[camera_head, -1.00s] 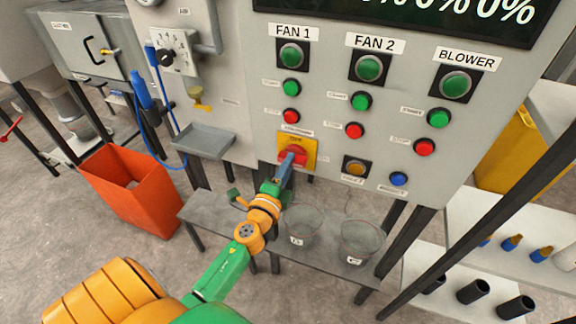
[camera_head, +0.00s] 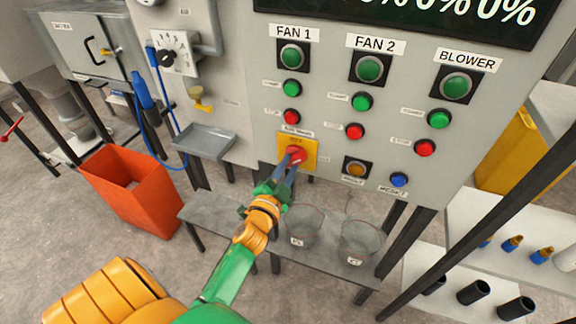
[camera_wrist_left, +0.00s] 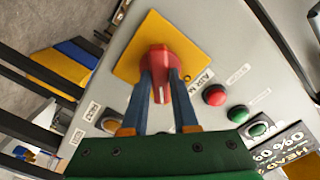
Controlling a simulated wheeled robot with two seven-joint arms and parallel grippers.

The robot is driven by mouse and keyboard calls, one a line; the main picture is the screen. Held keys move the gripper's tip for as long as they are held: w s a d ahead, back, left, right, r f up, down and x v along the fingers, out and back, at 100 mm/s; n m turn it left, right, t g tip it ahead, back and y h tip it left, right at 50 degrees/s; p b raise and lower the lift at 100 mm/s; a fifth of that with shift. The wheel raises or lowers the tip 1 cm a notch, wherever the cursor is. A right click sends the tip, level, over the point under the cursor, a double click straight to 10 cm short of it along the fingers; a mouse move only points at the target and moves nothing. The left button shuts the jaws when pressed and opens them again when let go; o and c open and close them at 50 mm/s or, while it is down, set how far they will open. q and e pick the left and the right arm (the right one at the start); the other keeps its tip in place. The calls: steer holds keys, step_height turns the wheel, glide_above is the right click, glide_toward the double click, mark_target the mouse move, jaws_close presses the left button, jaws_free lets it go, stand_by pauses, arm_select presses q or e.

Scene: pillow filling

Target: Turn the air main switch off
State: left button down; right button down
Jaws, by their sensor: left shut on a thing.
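The air main switch is a red rotary knob (camera_head: 296,154) on a yellow square plate (camera_head: 311,147), low on the grey control panel. My left gripper (camera_head: 291,164) reaches up to it from below, its blue fingers at the knob. In the left wrist view the red knob (camera_wrist_left: 160,62) sits between the two blue fingers (camera_wrist_left: 159,84), which are shut on its sides. The wrist view shows a white mark on the knob's lower end. The fingers hide part of the knob in the head view. My right gripper is not in view.
Green and red fan and blower buttons (camera_head: 354,131) sit close above and to the right on the panel. Below is a grey shelf (camera_head: 225,210) with two clear beakers (camera_head: 303,226). An orange bin (camera_head: 132,190) stands at left.

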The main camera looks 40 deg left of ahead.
arm_select(q)
steer(key=n+p, duration=0.1)
steer(key=n, duration=0.3)
steer(key=shift+r+n, duration=0.15)
steer(key=shift+n, duration=0.15)
steer(key=n+p, duration=0.1)
steer(key=n, duration=0.3)
steer(key=shift+n, duration=0.3)
steer(key=shift+w, duration=0.1)
steer(key=c, duration=0.7)
jaws_free()
steer(key=shift+n, duration=0.3)
